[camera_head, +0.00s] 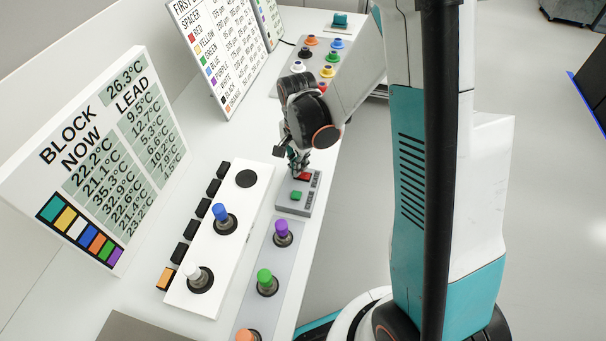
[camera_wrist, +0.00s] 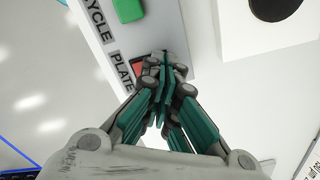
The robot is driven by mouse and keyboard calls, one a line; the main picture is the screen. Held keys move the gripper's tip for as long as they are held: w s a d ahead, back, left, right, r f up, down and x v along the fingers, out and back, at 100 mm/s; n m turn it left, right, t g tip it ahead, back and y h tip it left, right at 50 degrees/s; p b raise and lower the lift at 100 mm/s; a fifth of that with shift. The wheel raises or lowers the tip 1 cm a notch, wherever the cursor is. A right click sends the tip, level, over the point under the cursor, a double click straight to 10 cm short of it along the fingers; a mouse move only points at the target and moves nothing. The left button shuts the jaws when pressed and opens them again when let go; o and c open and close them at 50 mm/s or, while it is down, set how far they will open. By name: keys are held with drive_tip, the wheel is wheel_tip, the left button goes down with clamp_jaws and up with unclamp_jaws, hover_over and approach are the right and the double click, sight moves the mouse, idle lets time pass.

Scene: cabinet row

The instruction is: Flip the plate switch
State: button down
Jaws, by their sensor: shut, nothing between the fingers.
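A grey control box (camera_head: 291,207) on the white counter carries a red switch (camera_head: 303,177) and a green switch (camera_head: 296,196). In the wrist view, the red switch (camera_wrist: 137,68) is beside the label PLATE (camera_wrist: 122,70) and the green switch (camera_wrist: 128,10) is near the label CYCLE. My gripper (camera_head: 298,168) is shut and empty, with its teal fingers pointing down at the red switch end of the box. In the wrist view, my gripper (camera_wrist: 164,62) covers much of the red switch. I cannot tell whether the fingertips touch it.
A white panel (camera_head: 254,195) with blue and white knobs stands left of the box. A grey panel (camera_head: 288,263) with purple, green and orange knobs is nearer. Several coloured buttons sit on a panel behind. Display boards (camera_head: 90,160) stand along the wall side.

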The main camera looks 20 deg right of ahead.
drive_tip(key=shift+f+b, duration=0.55)
drive_tip(key=shift+f, duration=0.15)
drive_tip(key=shift+r, duration=0.15)
idle(0.3)
drive_tip(key=shift+r+p, duration=2.4)
drive_tip(key=shift+r, duration=1)
drive_tip(key=shift+r, duration=0.2)
drive_tip(key=s+r+n+t, duration=0.7)
drive_tip(key=s+r+n, duration=0.6)
drive_tip(key=r, duration=0.7)
drive_tip(key=shift+s, duration=1)
